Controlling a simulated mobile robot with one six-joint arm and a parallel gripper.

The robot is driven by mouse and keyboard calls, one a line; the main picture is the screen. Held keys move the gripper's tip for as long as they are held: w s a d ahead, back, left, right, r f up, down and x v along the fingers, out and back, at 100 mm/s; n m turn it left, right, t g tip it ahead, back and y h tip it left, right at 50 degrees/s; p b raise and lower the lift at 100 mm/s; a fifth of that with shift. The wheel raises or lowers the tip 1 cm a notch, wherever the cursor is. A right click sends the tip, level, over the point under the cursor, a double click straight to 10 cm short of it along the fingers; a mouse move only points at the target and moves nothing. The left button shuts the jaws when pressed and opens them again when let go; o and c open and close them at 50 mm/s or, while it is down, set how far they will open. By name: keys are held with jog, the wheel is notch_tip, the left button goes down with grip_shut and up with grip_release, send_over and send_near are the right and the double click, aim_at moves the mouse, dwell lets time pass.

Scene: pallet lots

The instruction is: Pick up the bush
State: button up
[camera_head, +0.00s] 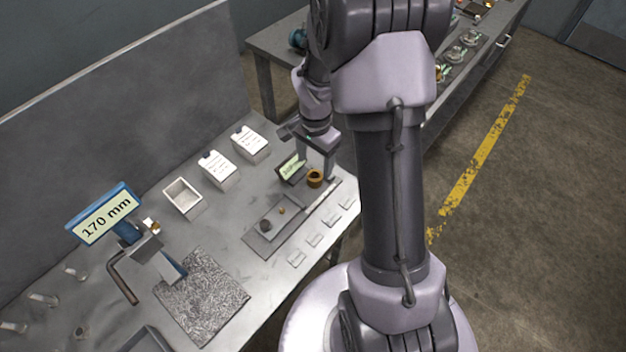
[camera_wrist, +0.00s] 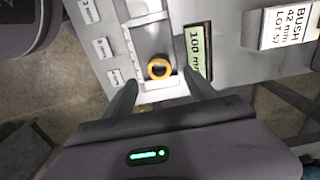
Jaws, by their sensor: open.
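The bush is a brass-coloured ring (camera_head: 315,178) near the table's edge, below my gripper. In the wrist view the bush (camera_wrist: 158,68) sits at the end of a pale metal gauge strip, its hole facing the camera. My gripper (camera_head: 317,166) points down over it. In the wrist view the two fingers (camera_wrist: 160,82) are spread apart, one on each side of the bush, with visible gaps. Nothing is held between them. How high the fingertips are above the bush is hard to tell.
A "100 mm" display (camera_wrist: 197,50) stands close beside the right finger. A box labelled "BUSH 42 mm" (camera_wrist: 284,27) is farther right. Small labelled plates (camera_wrist: 102,48) lie left. In the head view, a dark tray (camera_head: 262,240) and "170 mm" stand (camera_head: 106,215) share the table.

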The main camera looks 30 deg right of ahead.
aim_at(315, 175)
notch_tip(315, 175, down, 6)
jog(key=b, duration=0.2)
jog(key=shift+b, duration=0.4)
jog(key=shift+r, duration=0.25)
jog(key=shift+c, duration=0.4)
grip_shut()
